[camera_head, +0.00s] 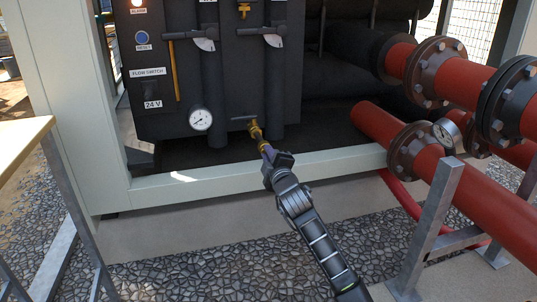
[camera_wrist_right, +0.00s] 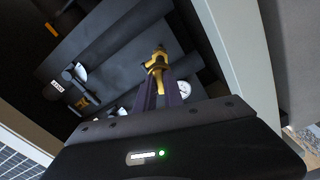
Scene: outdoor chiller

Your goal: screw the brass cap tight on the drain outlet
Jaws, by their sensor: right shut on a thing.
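The brass drain outlet (camera_head: 254,130) comes out low on the front of the black unit, with a small handle at its top. My right gripper (camera_head: 265,149) reaches it from below and is shut on the brass cap (camera_head: 260,141). In the right wrist view the two purple-grey fingers (camera_wrist_right: 158,92) hold the cap (camera_wrist_right: 157,68) at their tips, in line with the outlet (camera_wrist_right: 159,52). Cap and outlet look touching; the fingers partly hide the cap, and I cannot tell how far it is threaded. My left gripper is not in view.
A pressure gauge (camera_head: 201,118) sits left of the outlet, beside dark vertical pipes. A pale frame beam (camera_head: 230,177) runs below the outlet, under my right wrist. Red flanged pipes (camera_head: 440,165) and a grey support post (camera_head: 432,225) stand right. A wooden tabletop (camera_head: 20,140) is at left.

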